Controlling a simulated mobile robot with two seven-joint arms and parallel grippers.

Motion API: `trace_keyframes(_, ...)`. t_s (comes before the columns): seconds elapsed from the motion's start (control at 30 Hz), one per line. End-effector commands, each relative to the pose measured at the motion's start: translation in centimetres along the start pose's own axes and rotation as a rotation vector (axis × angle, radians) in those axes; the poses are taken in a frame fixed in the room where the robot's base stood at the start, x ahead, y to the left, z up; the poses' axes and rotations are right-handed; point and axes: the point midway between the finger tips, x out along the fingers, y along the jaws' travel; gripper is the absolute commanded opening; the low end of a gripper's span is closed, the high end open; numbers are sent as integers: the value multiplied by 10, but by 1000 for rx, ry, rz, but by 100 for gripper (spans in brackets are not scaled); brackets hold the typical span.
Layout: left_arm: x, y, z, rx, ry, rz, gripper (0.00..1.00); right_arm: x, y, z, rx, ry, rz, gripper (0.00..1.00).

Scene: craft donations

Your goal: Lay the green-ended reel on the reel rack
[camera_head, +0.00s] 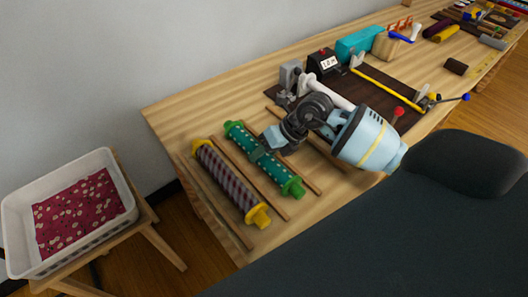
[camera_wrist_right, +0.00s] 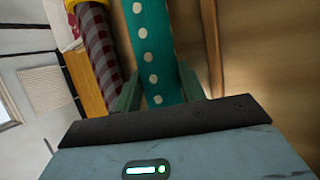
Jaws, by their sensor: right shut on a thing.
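The green-ended reel (camera_head: 277,173) has a teal body with pale dots and bright green ends. It also shows in the right wrist view (camera_wrist_right: 152,45). My right gripper (camera_head: 258,152) is shut on its middle, with one finger on each side of the teal body (camera_wrist_right: 160,90). The reel lies lengthwise over the reel rack, whose thin wooden rails (camera_head: 225,214) run along the table's near left end. I cannot tell whether the reel rests on the rails or hangs just above them. My left gripper is not in view.
A yellow-ended reel with a dark checked body (camera_head: 227,179) lies on the rack just left of the green-ended one. A white basket (camera_head: 120,222) with red spotted cloth stands on a stool at left. Behind my arm is a dark board (camera_head: 372,95) with tools.

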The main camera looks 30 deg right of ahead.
Motion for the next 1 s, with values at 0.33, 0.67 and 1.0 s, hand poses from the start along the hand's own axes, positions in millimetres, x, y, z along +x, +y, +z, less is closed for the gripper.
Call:
trace_keyframes(0.33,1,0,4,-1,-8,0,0,0,0,0,0,0,0,66)
trace_keyframes(0.67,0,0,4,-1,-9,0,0,-11,-1,0,0,0,-3,66)
trace_keyframes(1.0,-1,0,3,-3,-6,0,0,-62,-1,0,0,0,-3,66)
